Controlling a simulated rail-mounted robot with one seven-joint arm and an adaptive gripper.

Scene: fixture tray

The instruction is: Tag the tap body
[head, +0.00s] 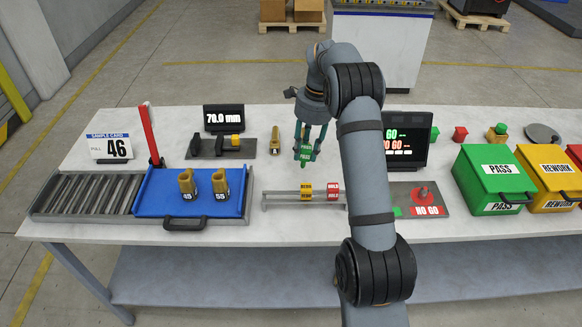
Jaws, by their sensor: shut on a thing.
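My gripper (303,140) is over the middle of the table, pointing down, its fingers shut on a green tag (306,154). A brass tap body (275,140) stands or lies on the table just left of the gripper, apart from it. Two more brass tap bodies, marked 48 (187,185) and what looks like 55 (220,186), stand in the blue tray (165,205). In front of the gripper is a grey tag rail (282,201) with a yellow tag (306,192) and a red tag (333,191).
A gauge (208,149) with a display (224,118) reading about 70 mm stands behind the tray. A sample card (109,146) reads 46. Right of my arm are a GO/NO GO screen (424,153), a NO GO plate (428,211), a green PASS bin (487,160) and a yellow REWORK bin (550,161).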

